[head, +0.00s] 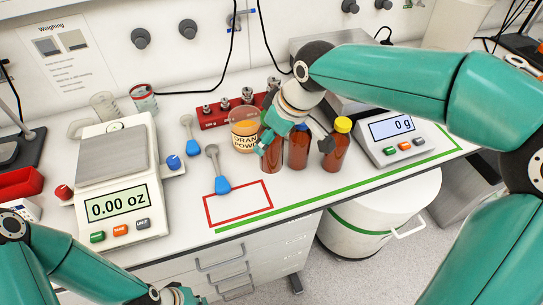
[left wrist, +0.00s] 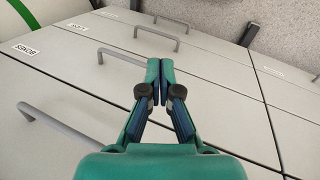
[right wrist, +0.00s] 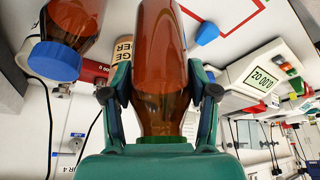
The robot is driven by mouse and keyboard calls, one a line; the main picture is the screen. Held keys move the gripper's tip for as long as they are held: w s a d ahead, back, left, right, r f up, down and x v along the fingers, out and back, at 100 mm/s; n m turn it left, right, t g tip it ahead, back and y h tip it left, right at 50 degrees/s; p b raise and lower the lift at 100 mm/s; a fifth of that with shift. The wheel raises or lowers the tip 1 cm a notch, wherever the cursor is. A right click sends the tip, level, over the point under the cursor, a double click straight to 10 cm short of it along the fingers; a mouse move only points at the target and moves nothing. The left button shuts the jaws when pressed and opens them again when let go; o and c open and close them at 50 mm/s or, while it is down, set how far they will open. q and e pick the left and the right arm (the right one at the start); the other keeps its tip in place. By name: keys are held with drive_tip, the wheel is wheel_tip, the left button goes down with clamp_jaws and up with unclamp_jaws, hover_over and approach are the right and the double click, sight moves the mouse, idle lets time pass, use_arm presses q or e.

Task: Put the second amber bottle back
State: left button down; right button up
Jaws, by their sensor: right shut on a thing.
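My right gripper (head: 268,143) is shut on an amber bottle (head: 272,157), the left one of a row of three. In the right wrist view this bottle (right wrist: 160,55) is between the fingers, with its green cap toward the palm. I cannot tell whether its base touches the bench. A second amber bottle (head: 298,148) stands just right of it; a blue-capped amber bottle (right wrist: 70,30) shows in the right wrist view. A yellow-capped amber bottle (head: 336,148) stands at the right. My left gripper (left wrist: 160,70) is shut and empty in front of the drawers.
An orange powder jar (head: 244,130) stands close left of the bottles. A red weight rack (head: 225,112) is behind. Scales stand left (head: 120,195) and right (head: 392,132). A green line (head: 310,203) follows the front edge.

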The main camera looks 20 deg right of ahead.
sight(281, 144)
drive_tip(key=shift+f, duration=3.35)
drive_tip(key=shift+f, duration=0.1)
drive_tip(key=o, duration=1.5)
drive_tip(key=v, duration=1.2)
drive_tip(key=shift+s, duration=0.1)
